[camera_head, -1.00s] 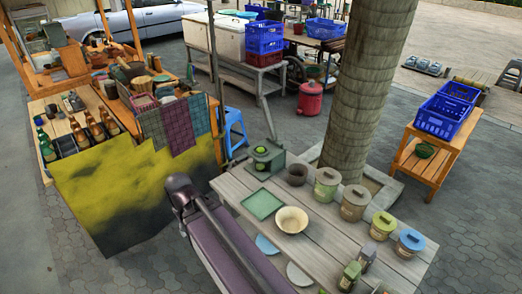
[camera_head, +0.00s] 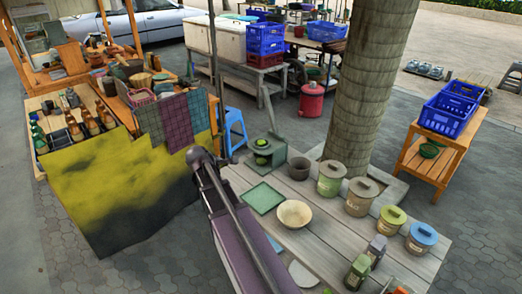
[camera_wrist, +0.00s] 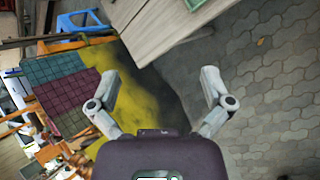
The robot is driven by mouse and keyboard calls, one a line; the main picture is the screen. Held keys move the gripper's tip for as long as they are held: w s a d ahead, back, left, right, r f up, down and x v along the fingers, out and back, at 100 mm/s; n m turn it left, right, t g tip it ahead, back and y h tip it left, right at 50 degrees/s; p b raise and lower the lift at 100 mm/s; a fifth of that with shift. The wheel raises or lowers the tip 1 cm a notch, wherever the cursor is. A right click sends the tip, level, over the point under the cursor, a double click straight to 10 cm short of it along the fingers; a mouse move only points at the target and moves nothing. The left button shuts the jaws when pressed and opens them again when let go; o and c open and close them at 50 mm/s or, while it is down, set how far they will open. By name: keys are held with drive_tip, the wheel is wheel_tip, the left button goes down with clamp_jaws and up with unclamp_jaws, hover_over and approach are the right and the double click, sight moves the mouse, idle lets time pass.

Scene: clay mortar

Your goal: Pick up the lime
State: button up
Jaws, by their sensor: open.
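A small yellow-green round thing, which may be the lime (camera_head: 262,143), shows in the head view at the green box-like holder (camera_head: 276,153) on the far left corner of the wooden table (camera_head: 330,245). It is too small to be sure what it is. My gripper (camera_wrist: 160,82) is open and empty in the wrist view, above the pavement beside a table edge and the yellow-and-dark cloth. No lime shows between its fingers. In the head view my arm reaches along the table's left side, and the gripper itself is hidden.
A green square tray (camera_head: 264,198), a cream bowl (camera_head: 295,214), a dark pot (camera_head: 299,168) and several lidded jars (camera_head: 361,196) stand on the table. A tree trunk (camera_head: 372,85) rises behind it. A cloth-draped stall (camera_head: 110,195) stands left of my arm.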

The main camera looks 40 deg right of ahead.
sight(260, 141)
drive_tip(key=w+d+n+t+h+b, duration=0.1)
drive_tip(key=w+d+n+h+b, duration=0.1)
drive_tip(key=w+d+n, duration=0.3)
drive_tip(key=w+d+n+t+h+b, duration=0.1)
drive_tip(key=w+d+n+h+b, duration=0.2)
drive_tip(key=d, duration=1)
drive_tip(key=w+n+b, duration=0.2)
drive_tip(key=n, duration=0.1)
drive_tip(key=shift+f+n+h, duration=0.3)
drive_tip(key=shift+f+n, duration=0.05)
drive_tip(key=shift+n, duration=0.05)
drive_tip(key=shift+d, duration=0.1)
drive_tip(key=b+x, duration=0.3)
drive_tip(key=x, duration=0.4)
drive_tip(key=shift+w+d+f, duration=0.15)
drive_tip(key=shift+d+f, duration=0.15)
drive_tip(key=shift+w+d+f, duration=0.1)
drive_tip(key=shift+d, duration=0.25)
drive_tip(key=shift+s+b+x, duration=0.15)
drive_tip(key=shift+b+x, duration=0.45)
drive_tip(key=shift+x, duration=0.7)
drive_tip(key=shift+s+b+x, duration=0.1)
drive_tip(key=shift+b+x, duration=0.45)
drive_tip(key=shift+x, duration=0.75)
drive_tip(key=shift+d, duration=0.1)
